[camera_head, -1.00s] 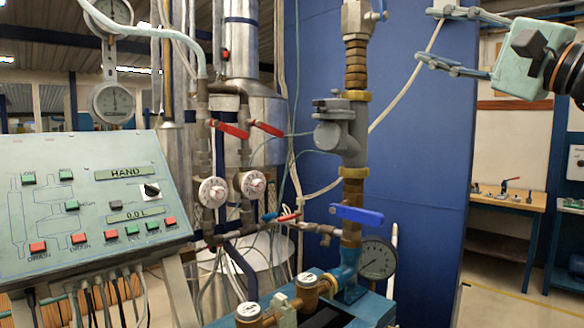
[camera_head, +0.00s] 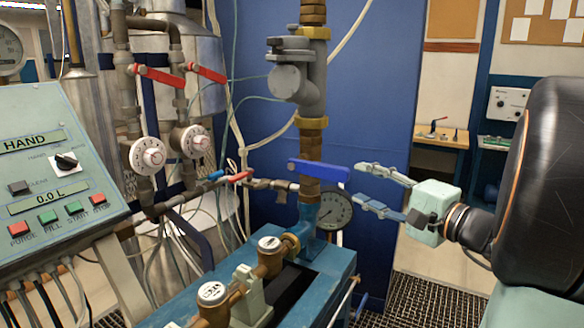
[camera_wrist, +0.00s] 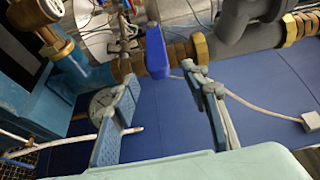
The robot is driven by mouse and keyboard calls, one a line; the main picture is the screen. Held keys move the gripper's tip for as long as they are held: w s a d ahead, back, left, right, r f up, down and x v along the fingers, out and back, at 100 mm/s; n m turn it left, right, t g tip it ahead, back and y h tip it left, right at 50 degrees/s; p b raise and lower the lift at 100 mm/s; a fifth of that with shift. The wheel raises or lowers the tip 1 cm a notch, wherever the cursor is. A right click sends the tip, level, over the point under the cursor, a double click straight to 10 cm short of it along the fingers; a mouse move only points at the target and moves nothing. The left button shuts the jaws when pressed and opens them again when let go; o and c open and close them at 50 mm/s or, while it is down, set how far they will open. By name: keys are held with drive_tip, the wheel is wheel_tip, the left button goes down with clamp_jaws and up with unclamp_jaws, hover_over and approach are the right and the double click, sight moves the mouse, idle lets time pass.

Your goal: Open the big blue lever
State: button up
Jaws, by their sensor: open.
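The big blue lever (camera_head: 319,170) lies nearly level across the brass part of the vertical pipe, below the grey valve body (camera_head: 298,83). My gripper (camera_head: 358,184) is open and just right of the lever's right end, its fingers pointing left. In the wrist view the blue lever (camera_wrist: 156,50) stands beyond my fingertips, between their lines. My gripper (camera_wrist: 163,84) has its two fingers spread wide there with nothing between them. I see no contact with the lever.
A pressure gauge (camera_head: 332,210) sits below the lever, behind the pipe. Red levers (camera_head: 160,78) and a control panel (camera_head: 50,165) are at left. A blue bench (camera_head: 330,265) with brass meters (camera_head: 270,255) stands below. A blue wall panel (camera_head: 375,120) is behind.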

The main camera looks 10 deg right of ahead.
sight(339, 176)
drive_tip(key=p+x, duration=0.1)
drive_tip(key=x, duration=0.9)
drive_tip(key=shift+w+a+f, duration=0.15)
drive_tip(key=shift+w+a, duration=0.05)
drive_tip(key=shift+w, duration=0.1)
drive_tip(key=shift+c, duration=0.4)
clamp_jaws()
